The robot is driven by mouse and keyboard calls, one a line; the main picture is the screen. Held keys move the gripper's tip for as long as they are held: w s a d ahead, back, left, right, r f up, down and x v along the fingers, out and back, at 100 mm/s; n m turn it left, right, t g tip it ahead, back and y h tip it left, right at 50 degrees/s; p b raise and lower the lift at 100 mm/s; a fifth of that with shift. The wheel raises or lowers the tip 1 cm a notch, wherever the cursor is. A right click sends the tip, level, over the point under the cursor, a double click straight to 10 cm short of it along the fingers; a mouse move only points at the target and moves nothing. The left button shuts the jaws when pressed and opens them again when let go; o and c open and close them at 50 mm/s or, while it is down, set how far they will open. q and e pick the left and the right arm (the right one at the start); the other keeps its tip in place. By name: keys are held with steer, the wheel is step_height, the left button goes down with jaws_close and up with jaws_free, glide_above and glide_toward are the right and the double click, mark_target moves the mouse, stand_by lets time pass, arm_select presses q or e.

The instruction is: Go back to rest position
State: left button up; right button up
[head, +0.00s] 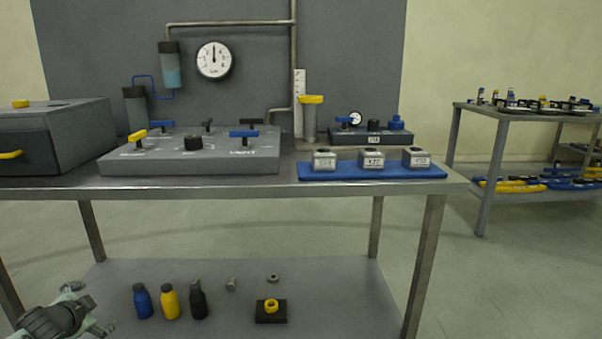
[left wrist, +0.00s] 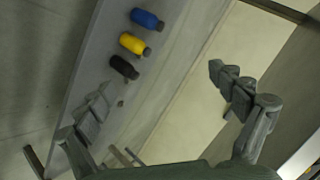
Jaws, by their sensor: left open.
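My left gripper (head: 90,307) shows at the lower left corner of the head view, in front of the bench's lower shelf. Its fingers are spread apart with nothing between them. In the left wrist view the two fingers of the gripper (left wrist: 160,84) are wide apart and empty. My right gripper is in neither view.
The steel bench (head: 240,187) carries a grey valve panel (head: 190,165), a blue tray (head: 315,175) with three metal blocks, and a grey drawer box (head: 60,135). Its lower shelf (head: 340,300) holds blue (head: 142,302), yellow (head: 170,302) and black (head: 198,303) bottles.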

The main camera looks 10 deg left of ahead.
arm_select(q)
steer(key=s+f+g+y, duration=0.2)
steer(key=s+f+g, duration=0.3)
steer(key=s+f, duration=1.1)
steer(key=s+d+f+n+h, duration=0.1)
steer(key=s+d+f+h, duration=0.1)
steer(key=d, duration=0.9)
steer(key=s+d+f+n+g+h, duration=0.1)
steer(key=s+d+f, duration=0.3)
steer(key=d, duration=0.7)
steer(key=s+d+f+n+g+h, duration=0.1)
steer(key=s+d+f+n+h, duration=0.1)
steer(key=d+f, duration=0.4)
steer(key=s+d+h, duration=0.1)
steer(key=d, duration=0.4)
steer(key=shift+f, duration=0.35)
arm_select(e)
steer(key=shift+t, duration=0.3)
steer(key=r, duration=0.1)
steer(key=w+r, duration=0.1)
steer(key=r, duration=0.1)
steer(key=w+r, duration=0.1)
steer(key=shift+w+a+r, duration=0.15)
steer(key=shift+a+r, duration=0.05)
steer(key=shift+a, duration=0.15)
